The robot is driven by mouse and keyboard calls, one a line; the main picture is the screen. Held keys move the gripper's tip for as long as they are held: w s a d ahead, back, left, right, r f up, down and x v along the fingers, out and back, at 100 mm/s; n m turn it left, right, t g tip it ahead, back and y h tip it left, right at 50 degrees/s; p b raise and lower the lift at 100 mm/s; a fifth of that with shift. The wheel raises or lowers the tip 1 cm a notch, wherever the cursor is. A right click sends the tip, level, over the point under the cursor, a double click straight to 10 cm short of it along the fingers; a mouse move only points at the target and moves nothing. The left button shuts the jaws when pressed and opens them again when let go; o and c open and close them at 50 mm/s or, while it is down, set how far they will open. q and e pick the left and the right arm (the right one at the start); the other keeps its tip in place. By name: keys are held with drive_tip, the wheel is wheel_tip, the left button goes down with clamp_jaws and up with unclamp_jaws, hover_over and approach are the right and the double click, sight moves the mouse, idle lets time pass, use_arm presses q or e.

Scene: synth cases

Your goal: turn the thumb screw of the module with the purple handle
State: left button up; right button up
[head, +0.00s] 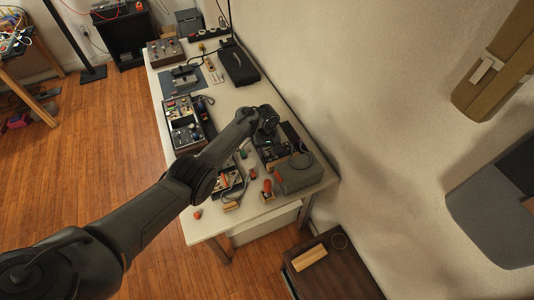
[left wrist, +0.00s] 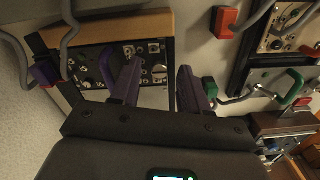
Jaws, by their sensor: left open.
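My left gripper (left wrist: 159,66) is open, its two dark purple-tinted fingers pointing at a metal faceplate (left wrist: 92,66) with small round knobs and sockets. A purple block (left wrist: 45,71) with a grey cable or handle sits at the left edge of that faceplate.
A green handle (left wrist: 291,86) and a red block (left wrist: 227,22) are to the right in the wrist view. In the head view, a grey box (head: 296,172), red-topped items (head: 267,187) and an open case (head: 183,130) crowd the table (head: 222,97). The wall is close on the right.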

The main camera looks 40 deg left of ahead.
use_arm(q)
drive_tip(key=shift+f, duration=0.15)
clamp_jaws()
